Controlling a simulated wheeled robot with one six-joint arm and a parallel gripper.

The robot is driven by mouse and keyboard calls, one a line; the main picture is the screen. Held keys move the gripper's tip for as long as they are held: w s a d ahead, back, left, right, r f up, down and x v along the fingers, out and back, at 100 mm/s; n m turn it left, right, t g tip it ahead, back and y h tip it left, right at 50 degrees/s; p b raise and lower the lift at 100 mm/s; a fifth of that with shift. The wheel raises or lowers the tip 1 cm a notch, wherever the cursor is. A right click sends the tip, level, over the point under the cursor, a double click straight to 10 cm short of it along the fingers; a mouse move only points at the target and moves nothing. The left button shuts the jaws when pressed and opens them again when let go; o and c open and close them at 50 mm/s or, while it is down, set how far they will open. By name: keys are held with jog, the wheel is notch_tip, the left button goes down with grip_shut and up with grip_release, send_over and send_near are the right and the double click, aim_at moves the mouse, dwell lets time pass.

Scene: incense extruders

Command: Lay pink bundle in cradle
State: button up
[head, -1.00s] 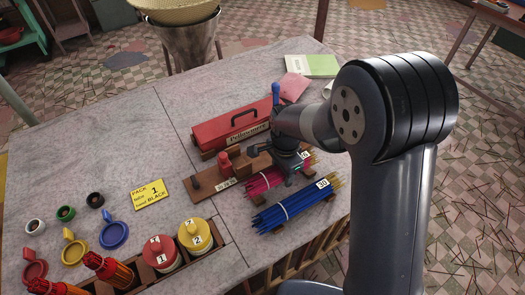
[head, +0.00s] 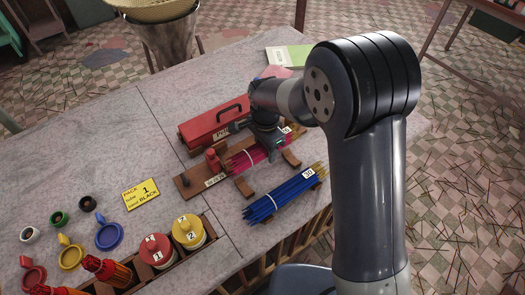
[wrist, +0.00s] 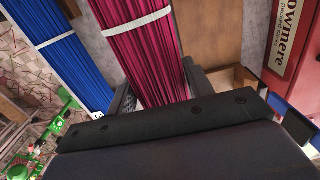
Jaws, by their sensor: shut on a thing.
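The pink bundle (head: 245,160) of sticks has a white band and lies lengthwise in my gripper (head: 265,147). The wrist view shows the bundle (wrist: 140,55) between my two dark fingers (wrist: 157,92), which are shut on it. Two curved wooden rests (head: 243,187) and (head: 291,158) stand bare in front of the bundle.
A blue bundle (head: 280,197) tagged 30 lies nearer the front edge. A red case (head: 205,128) with a black handle stands behind the board. A yellow card (head: 140,194) and red and yellow lidded pots (head: 187,231) are at left.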

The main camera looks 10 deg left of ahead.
jog(key=w+a+r+p, duration=0.3)
jog(key=w+a+r, duration=0.15)
jog(key=w, duration=0.25)
jog(key=shift+s+a+f+b, duration=0.1)
jog(key=shift+f+b, duration=1.2)
jog(key=shift+f, duration=0.95)
jog(key=shift+s+a+f+b, duration=0.1)
jog(key=shift+f+b, duration=1.15)
jog(key=shift+f, duration=1)
jog(key=o, duration=0.9)
jog(key=shift+o, duration=0.2)
notch_tip(320, 180, up, 8)
jog(key=p, duration=0.4)
jog(key=shift+p, duration=0.3)
jog(key=shift+f, duration=0.1)
